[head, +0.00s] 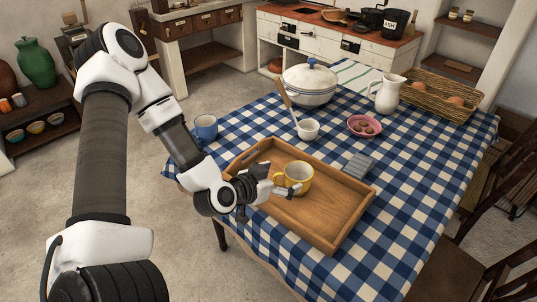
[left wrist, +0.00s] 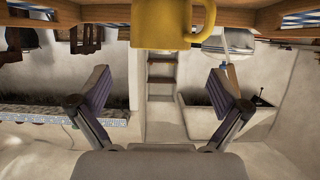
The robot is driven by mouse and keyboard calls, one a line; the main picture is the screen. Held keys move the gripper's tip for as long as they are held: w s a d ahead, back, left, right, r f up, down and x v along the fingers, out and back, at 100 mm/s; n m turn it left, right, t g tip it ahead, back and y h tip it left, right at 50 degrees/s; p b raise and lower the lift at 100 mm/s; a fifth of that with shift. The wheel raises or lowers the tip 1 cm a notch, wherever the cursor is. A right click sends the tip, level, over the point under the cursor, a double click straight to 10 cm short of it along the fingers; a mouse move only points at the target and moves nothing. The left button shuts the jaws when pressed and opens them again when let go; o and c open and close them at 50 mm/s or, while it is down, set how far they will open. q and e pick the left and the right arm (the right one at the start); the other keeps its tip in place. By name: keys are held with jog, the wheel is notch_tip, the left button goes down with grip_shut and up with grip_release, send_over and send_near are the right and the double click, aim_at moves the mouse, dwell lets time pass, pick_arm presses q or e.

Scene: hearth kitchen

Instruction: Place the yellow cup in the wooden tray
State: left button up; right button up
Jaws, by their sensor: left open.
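The yellow cup (head: 303,175) appears upright inside the wooden tray (head: 335,220), near its middle. My left gripper (head: 279,187) is open, close beside the cup on its left in the head view. In the left wrist view, which looks upside down, the yellow cup (left wrist: 172,22) is at the top edge, its handle to the right. The open fingers (left wrist: 160,80) are spread wide below it with nothing between them. My right gripper is not in view.
A white cup (head: 308,130) with a wooden utensil, a blue mug (head: 206,127) and a grey-blue folded item (head: 357,165) stand around the tray. A pink bowl (head: 364,126), white pitcher (head: 388,94), lidded pot (head: 310,85) and wicker basket (head: 440,97) are farther back.

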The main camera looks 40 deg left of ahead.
pick_arm(q)
jog(key=p+v, duration=0.5)
jog(key=p, duration=0.1)
jog(key=shift+r, duration=0.1)
jog(key=s+d+f+g, duration=0.1)
jog(key=f, duration=0.1)
jog(key=s+d+f+g, duration=0.1)
jog(key=d+f+g, duration=0.1)
jog(key=f, duration=0.1)
jog(key=s+d+f+g+h, duration=0.1)
jog(key=d+f+g, duration=0.1)
jog(key=f, duration=0.1)
jog(key=shift+s, duration=0.35)
jog(key=s+d+f+g+y, duration=0.1)
jog(key=s+d+f+g, duration=0.1)
jog(key=s+f+g, duration=0.2)
jog(key=s+d+f+n+g+y, duration=0.1)
jog(key=s+f+g, duration=0.3)
jog(key=s, duration=0.6)
jog(key=shift+s+d+f+n+g, duration=0.3)
jog(key=shift+d+f, duration=0.5)
jog(key=shift+f, duration=0.2)
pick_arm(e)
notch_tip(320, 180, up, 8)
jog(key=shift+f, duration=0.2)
